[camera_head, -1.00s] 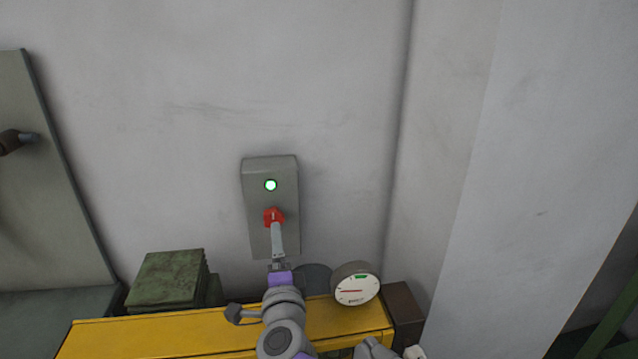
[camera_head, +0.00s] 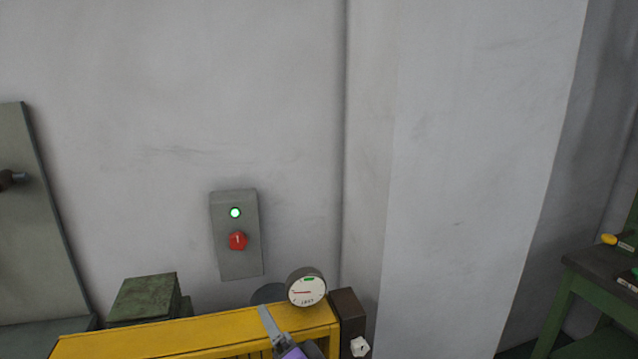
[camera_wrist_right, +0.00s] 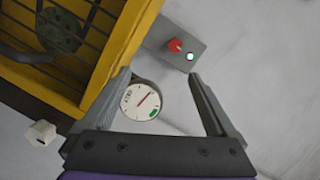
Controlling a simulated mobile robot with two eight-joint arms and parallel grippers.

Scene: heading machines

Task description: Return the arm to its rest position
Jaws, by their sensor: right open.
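My right gripper (camera_wrist_right: 165,100) shows in the right wrist view with its two fingers apart and nothing between them that they touch. In the head view the same gripper (camera_head: 266,318) is at the bottom, in front of the yellow machine and below the control box. The grey control box (camera_head: 236,262) is on the wall with a lit green lamp (camera_head: 235,213) and a red knob (camera_head: 237,241). The gripper is clear of the knob. In the right wrist view the red knob (camera_wrist_right: 174,45) is beyond the fingertips. My left gripper is in neither view.
A round gauge (camera_head: 306,287) stands at the right end of the yellow machine (camera_head: 190,332), close to my right gripper. A brown block (camera_head: 347,310) is beside it. Green boxes (camera_head: 144,296) stand at the left. A green table (camera_head: 590,275) is far right.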

